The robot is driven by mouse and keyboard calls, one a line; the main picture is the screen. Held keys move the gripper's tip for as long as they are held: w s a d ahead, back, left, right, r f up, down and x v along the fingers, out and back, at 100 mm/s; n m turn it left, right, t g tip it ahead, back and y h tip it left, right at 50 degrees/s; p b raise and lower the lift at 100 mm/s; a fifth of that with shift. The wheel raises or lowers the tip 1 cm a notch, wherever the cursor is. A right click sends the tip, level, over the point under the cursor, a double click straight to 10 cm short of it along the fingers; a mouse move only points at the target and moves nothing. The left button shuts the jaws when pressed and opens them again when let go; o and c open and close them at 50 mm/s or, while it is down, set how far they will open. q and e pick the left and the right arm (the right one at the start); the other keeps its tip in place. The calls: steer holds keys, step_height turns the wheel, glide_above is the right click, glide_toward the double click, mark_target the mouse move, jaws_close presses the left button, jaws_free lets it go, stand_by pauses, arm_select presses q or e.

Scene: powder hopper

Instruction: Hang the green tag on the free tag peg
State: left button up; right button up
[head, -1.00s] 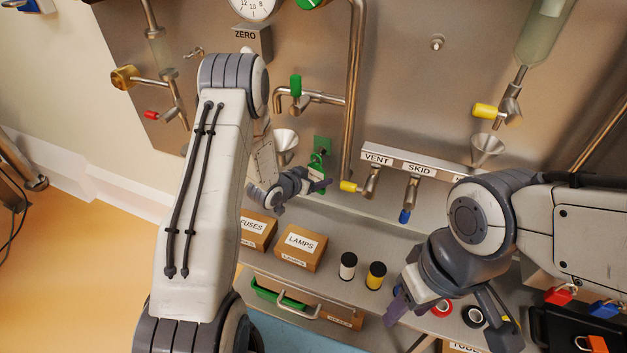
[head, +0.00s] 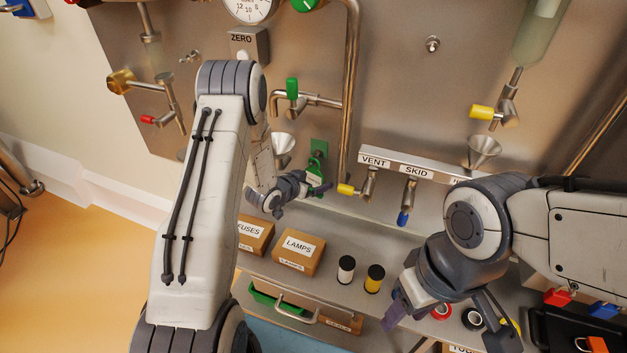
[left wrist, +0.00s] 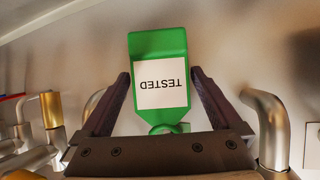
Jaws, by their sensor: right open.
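The green tag (left wrist: 160,88) with a white TESTED label shows upside down in the left wrist view, between the two fingertips of my left gripper (left wrist: 161,74). I cannot tell whether the tag touches a peg. My right gripper (head: 448,318) is open and empty, low on the right above the shelf. Which fitting is the free tag peg is not clear.
A bent steel pipe (head: 349,90) and a yellow-handled valve (head: 347,189) stand close right of the tag. Boxes marked LAMPS (head: 298,250) and FUSES (head: 253,235) sit on the shelf below. A bare stud (head: 432,44) is on the upper panel.

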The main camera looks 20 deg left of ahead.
arm_select(q)
steer(key=s+a+r+n+g+y, duration=0.1)
steer(key=s+r+g+y, duration=0.1)
steer(key=s+r, duration=0.4)
steer(key=s+r+n+g+y, duration=0.1)
steer(key=s+r+g+y, duration=0.2)
steer(key=s, duration=0.5)
steer(key=s+d+r+m+g+h, duration=0.1)
steer(key=s+d+r+m+g, duration=0.3)
steer(key=s+d, duration=0.7)
steer(key=s+d+r+m+g+h, duration=0.1)
steer(key=s+d+r+m+g, duration=0.15)
steer(key=s+d+r, duration=0.8)
steer(key=s+a+r+p, duration=0.3)
steer(key=r+p, duration=0.5)
steer(key=p, duration=0.5)
steer(key=shift+s+r+n, duration=0.15)
steer(key=shift+s+n, duration=0.2)
steer(key=shift+s, duration=0.05)
